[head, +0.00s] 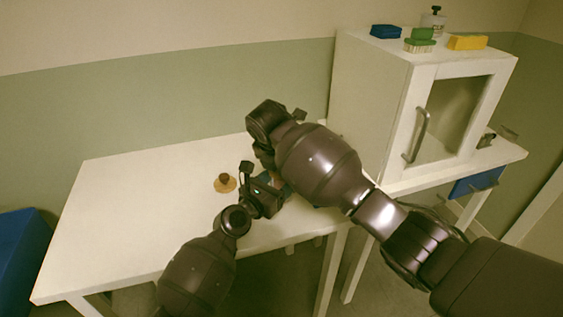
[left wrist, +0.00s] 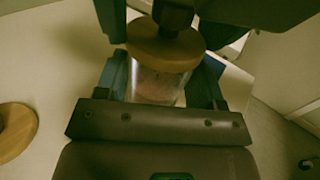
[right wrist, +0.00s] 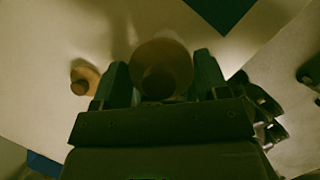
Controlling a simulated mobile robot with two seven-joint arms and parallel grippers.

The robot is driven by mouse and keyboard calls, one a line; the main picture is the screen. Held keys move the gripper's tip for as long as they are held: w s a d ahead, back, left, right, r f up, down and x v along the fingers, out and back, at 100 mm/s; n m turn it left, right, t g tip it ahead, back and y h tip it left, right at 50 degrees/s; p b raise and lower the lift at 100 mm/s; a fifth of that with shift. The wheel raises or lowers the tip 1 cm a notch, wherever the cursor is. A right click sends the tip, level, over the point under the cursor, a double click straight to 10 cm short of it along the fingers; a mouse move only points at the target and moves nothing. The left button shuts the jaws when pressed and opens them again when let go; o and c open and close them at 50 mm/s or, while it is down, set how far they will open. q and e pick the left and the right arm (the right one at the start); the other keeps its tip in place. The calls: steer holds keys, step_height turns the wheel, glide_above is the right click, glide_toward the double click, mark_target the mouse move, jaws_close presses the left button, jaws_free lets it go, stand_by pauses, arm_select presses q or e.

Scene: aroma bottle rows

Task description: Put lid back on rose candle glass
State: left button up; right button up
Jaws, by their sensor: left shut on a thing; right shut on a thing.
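A clear glass with pinkish contents (left wrist: 155,88) stands between the fingers of my left gripper (left wrist: 160,80), which is shut on it. A round wooden lid (left wrist: 165,50) with a dark knob is over the glass mouth; I cannot tell whether it touches the rim. My right gripper (right wrist: 161,78) is shut on this lid, which also shows between its fingers in the right wrist view (right wrist: 160,54). In the head view my left gripper (head: 270,186) is low over the table, and my right arm hides most of the glass and lid.
Another wooden lid-like piece with a knob (head: 225,184) is on the white table (head: 130,215), left of the grippers. A white cabinet (head: 372,100) stands at right, with a blue sponge (head: 385,31), green brush (head: 421,37) and yellow sponge (head: 467,42) on top. The table's left side is clear.

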steer(key=o, duration=1)
steer(key=v, duration=1.2)
arm_select(q)
steer(key=o, duration=1.3)
steer(key=shift+o, duration=0.2)
